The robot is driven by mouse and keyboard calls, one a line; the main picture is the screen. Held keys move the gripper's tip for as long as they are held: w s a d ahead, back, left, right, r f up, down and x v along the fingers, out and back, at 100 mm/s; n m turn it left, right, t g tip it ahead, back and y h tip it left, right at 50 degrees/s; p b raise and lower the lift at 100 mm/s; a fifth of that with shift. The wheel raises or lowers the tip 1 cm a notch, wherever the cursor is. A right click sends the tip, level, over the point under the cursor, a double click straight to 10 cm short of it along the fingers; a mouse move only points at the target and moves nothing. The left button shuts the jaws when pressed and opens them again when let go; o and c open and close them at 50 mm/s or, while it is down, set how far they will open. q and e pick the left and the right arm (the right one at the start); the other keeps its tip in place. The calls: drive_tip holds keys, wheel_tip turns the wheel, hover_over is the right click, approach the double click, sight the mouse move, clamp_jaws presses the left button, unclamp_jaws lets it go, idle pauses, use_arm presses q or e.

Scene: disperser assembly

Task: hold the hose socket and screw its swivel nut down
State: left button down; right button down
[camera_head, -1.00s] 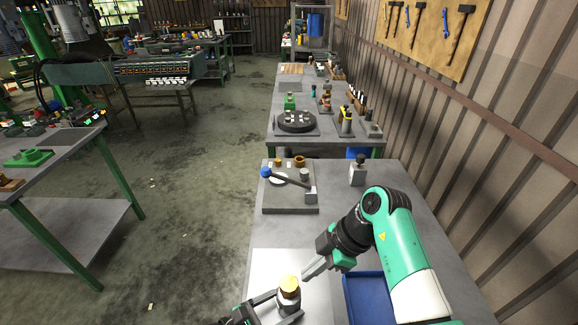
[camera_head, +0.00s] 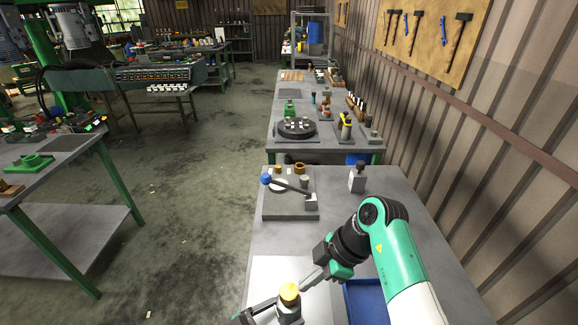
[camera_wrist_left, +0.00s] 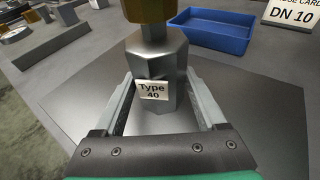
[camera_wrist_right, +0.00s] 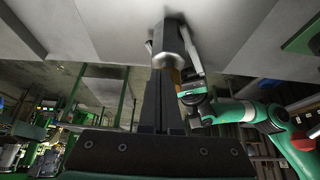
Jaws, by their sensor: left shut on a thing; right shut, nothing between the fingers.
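The hose socket (camera_head: 289,313) is a grey hexagonal body standing upright on the bench. Its brass-yellow swivel nut (camera_head: 289,292) sits on top. In the left wrist view the socket body (camera_wrist_left: 172,75) carries a "Type 40" label, and the nut (camera_wrist_left: 148,10) is cut off by the top edge. My left gripper (camera_head: 281,308) is shut on the grey body, one finger on each side. My right gripper (camera_head: 303,287) is shut and empty, its fingertips beside the nut. In the right wrist view its fingers (camera_wrist_right: 160,85) partly cover the nut; I cannot tell whether they touch it.
A blue tray (camera_wrist_left: 213,31) lies close to the socket, under my right arm. A grey fixture plate with a blue-knobbed lever (camera_head: 290,206) and a small dark-topped block (camera_head: 357,179) are farther back. The bench between them is clear.

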drive_tip(key=shift+s, duration=0.4)
drive_tip(key=shift+s+a, duration=0.1)
drive_tip(key=shift+s, duration=0.75)
drive_tip(key=shift+s+a, duration=0.1)
idle(0.3)
drive_tip(key=shift+d, duration=0.45)
